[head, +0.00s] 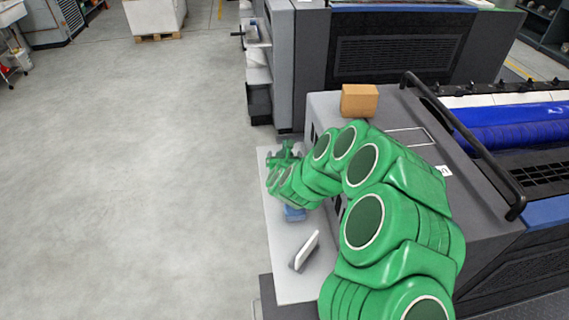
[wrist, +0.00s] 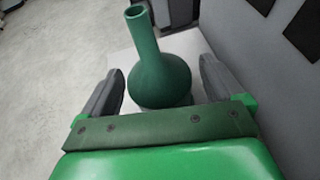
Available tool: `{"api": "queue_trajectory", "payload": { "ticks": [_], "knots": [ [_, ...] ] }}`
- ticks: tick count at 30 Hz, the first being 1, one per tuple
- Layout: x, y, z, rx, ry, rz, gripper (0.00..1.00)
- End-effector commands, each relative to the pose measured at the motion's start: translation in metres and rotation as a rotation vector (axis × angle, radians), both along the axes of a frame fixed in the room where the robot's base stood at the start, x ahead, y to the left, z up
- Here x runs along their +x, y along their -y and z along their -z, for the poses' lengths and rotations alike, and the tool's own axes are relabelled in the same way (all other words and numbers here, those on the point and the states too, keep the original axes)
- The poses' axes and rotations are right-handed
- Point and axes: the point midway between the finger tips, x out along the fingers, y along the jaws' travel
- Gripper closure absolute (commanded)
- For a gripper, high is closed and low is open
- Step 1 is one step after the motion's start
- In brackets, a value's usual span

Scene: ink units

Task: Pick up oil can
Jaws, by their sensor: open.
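The oil can is a dark green, round-bellied vessel with a long narrow neck; in the wrist view the oil can (wrist: 160,75) stands upright on a light grey shelf, between and just beyond my fingers. My gripper (wrist: 162,85) is open, one dark finger on each side of the belly, with gaps showing on both sides. In the head view my gripper (head: 284,153) is at the far end of the shelf, small and partly hidden by my green arm. The can is hard to make out there against the green arm.
The narrow light shelf (head: 287,265) runs beside a grey press. A blue object (head: 294,214) and a white-faced block (head: 307,250) stand nearer on it. A cardboard box (head: 359,101) sits on the press top by my arm. Open floor lies left.

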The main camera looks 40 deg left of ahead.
Motion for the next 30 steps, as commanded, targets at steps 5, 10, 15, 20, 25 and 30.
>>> {"api": "queue_trajectory", "payload": {
  "ticks": [5, 10, 15, 20, 25, 30],
  "knots": [
    [0.0005, -0.0005, 0.0001, 0.000, 0.000, 0.000, 0.05],
    [0.0006, -0.0004, 0.0001, 0.000, 0.000, 0.000, 0.21],
    [0.0005, -0.0005, 0.0001, 0.000, 0.000, 0.000, 0.47],
    [0.0006, -0.0004, 0.0000, 0.000, 0.000, 0.000, 0.71],
    [0.0008, -0.0006, -0.0002, 0.000, 0.001, 0.000, 0.84],
    [0.0007, -0.0006, -0.0020, 0.001, 0.001, 0.000, 0.84]
  ]
}}
